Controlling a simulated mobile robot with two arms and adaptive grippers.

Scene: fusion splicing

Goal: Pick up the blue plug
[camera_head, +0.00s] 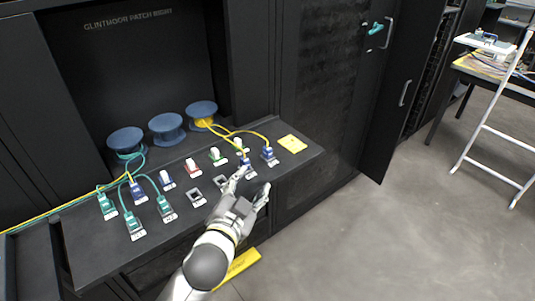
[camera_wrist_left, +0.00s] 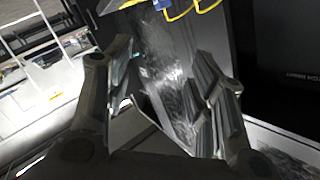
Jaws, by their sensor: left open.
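Several blue plugs stand in sockets on the black sloped console (camera_head: 90,240) in the head view. One blue plug (camera_head: 268,154) with a yellow cable is near the right end, and another (camera_head: 246,165) is just beyond my gripper. Two more are further left: one (camera_head: 138,193) with a teal cable and one (camera_head: 167,181) with no clear cable. My left gripper (camera_head: 252,182) is open and empty above the front edge of the console, its fingers apart. In the left wrist view a blue piece (camera_wrist_left: 162,4) beside a yellow cable shows at the top edge, beyond the open fingers.
Green, red and white plugs share the console, with teal plugs (camera_head: 133,222) at left. Blue spools (camera_head: 167,128) stand behind. A yellow pad (camera_head: 292,144) lies at the console's right end. An open cabinet door (camera_head: 405,85) and white ladder (camera_head: 490,120) are at right. The floor between is clear.

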